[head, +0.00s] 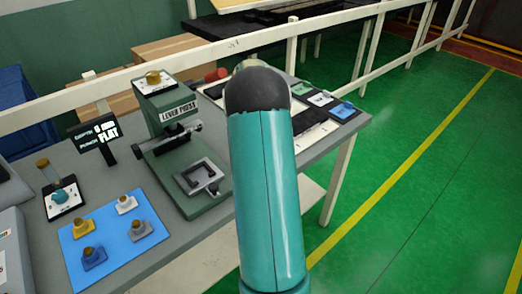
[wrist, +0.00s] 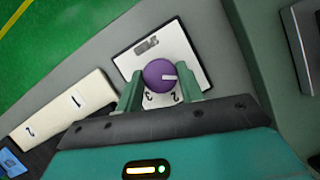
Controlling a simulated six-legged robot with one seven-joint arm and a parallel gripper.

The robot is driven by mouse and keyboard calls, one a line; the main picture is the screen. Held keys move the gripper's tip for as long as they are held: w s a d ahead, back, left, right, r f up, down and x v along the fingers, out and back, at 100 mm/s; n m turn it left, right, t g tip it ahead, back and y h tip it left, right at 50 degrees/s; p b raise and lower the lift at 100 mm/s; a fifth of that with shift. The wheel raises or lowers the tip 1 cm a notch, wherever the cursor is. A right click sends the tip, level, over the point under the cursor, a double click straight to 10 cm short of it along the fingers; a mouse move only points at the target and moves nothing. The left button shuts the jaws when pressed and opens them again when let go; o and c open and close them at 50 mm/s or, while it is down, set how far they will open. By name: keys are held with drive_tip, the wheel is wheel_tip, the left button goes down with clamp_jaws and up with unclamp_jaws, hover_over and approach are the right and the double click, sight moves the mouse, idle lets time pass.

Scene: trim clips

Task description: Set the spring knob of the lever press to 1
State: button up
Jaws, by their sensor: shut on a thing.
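The purple knob (wrist: 158,75) sits on a white plate (wrist: 143,53) in the wrist view. Its white pointer mark faces right in that picture. Numerals 3 and 2 show on the plate below the knob; I cannot make out a 1, and my fingers cover part of the plate. My gripper (wrist: 160,88) is shut on the knob, one green finger on each side. In the head view the green lever press (head: 176,140) stands on the bench, with a brass-coloured knob on top. My arm hides the gripper and the purple knob there.
A blue mat (head: 108,232) with several small clips lies at the bench's front left. A white rail (head: 240,42) runs behind; green floor lies right.

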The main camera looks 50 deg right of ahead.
drive_tip(key=o, duration=1)
drive_tip(key=v, duration=1.4)
drive_tip(key=shift+f, duration=0.1)
drive_tip(key=shift+s, duration=0.1)
